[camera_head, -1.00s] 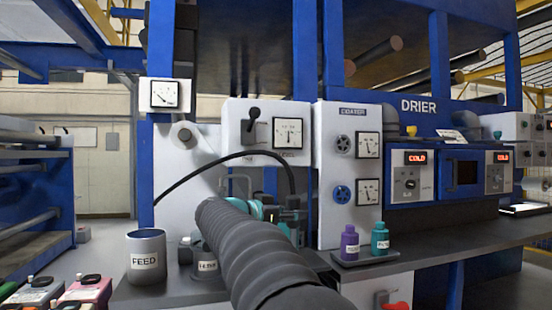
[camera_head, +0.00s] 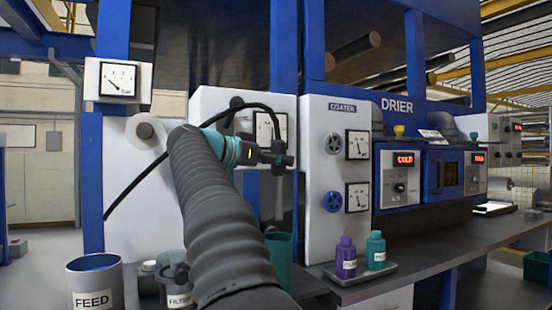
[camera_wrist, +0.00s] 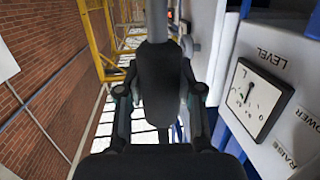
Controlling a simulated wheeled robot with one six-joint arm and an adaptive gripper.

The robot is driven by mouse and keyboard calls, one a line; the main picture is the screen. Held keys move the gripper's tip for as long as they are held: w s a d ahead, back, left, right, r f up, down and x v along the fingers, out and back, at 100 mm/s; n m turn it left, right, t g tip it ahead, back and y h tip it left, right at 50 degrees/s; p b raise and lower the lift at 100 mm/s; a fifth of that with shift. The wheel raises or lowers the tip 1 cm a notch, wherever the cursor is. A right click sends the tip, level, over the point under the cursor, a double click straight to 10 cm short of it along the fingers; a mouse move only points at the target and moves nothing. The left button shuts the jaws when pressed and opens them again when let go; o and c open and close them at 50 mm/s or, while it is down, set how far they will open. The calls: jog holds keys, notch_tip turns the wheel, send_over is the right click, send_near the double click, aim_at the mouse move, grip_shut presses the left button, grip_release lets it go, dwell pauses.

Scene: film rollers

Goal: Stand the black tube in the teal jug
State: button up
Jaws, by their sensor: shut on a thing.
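The black tube (camera_head: 165,155) arcs from low at the left, over the top of my wrist, down to my gripper (camera_head: 279,160). My gripper is shut on its end. A thin grey rod (camera_head: 280,195) hangs nearly upright below the jaws and seems to belong to the tube. The teal jug (camera_head: 283,255) stands on the bench below, partly hidden by my arm. The rod's lower end shows above the jug's rim; how they line up in depth I cannot tell. In the wrist view a dark piece (camera_wrist: 155,85) sits between the fingers.
A grey FEED can (camera_head: 95,285) and a FILTER pot (camera_head: 178,290) stand left of my arm. Purple (camera_head: 346,258) and teal (camera_head: 376,250) bottles stand on a tray to the right. The coater panel (camera_head: 320,240) rises close behind.

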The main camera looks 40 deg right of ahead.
notch_tip(320, 180, down, 17)
jog(key=b, duration=0.8)
dwell(1.1)
dwell(0.5)
jog(key=o, duration=1.1)
jog(key=shift+o, duration=0.2)
jog(key=a+r, duration=0.1)
jog(key=a, duration=0.6)
jog(key=shift+w+a, duration=0.2)
jog(key=shift+w, duration=0.15)
jog(key=shift+r, duration=0.1)
